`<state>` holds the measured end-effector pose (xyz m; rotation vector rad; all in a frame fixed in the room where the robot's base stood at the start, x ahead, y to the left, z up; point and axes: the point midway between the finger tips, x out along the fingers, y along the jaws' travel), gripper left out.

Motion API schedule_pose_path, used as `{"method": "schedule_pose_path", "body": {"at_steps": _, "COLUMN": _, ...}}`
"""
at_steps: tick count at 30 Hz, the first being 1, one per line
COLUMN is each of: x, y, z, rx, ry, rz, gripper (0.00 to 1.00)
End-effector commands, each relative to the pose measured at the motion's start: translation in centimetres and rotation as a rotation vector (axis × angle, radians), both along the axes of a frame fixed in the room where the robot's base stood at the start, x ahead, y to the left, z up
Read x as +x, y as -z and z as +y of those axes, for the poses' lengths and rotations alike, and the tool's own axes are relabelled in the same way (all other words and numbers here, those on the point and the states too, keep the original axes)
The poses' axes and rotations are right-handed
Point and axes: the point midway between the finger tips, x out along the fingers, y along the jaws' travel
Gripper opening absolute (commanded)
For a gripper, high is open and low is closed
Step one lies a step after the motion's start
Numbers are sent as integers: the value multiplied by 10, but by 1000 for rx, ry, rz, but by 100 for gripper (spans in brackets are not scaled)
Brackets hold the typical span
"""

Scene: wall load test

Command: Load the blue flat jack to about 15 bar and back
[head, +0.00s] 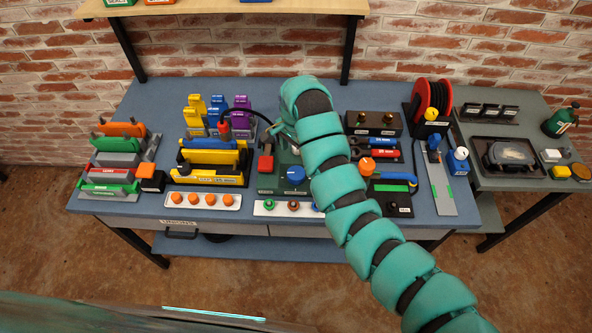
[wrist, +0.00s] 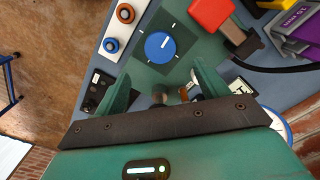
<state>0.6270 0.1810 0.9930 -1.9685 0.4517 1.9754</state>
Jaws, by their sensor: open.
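A green panel with a blue dial knob (head: 295,174) stands mid-bench; the knob (wrist: 160,46) also shows large in the wrist view. My gripper (wrist: 162,76) is open, its two green fingers apart over the panel, close to the knob but not around it. Small brass and dark fittings (wrist: 188,91) show between the fingers near the palm. In the head view my arm hides most of the gripper and part of the panel. A long blue piece (head: 212,143) sits in the yellow-and-black rack; I cannot tell whether it is the flat jack.
A red block (head: 265,163) with a lever stands beside the knob. A black hose (wrist: 275,68) runs near purple blocks (head: 240,108). A white button strip (head: 280,207) lies at the front edge. A red hose reel (head: 431,98) stands right. A shelf (head: 230,8) overhangs the back.

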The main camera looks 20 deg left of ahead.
Motion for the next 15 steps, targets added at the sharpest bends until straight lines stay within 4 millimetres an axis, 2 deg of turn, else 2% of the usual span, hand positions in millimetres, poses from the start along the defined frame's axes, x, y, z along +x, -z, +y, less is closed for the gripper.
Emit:
{"method": "schedule_pose_path", "body": {"at_steps": 6, "x": -1, "y": 36, "z": -1, "rx": -5, "ry": -3, "rz": 3, "gripper": 73}}
{"method": "schedule_pose_path", "body": {"at_steps": 15, "x": 1, "y": 75, "z": 0, "rx": -3, "ry": -3, "rz": -2, "gripper": 73}}
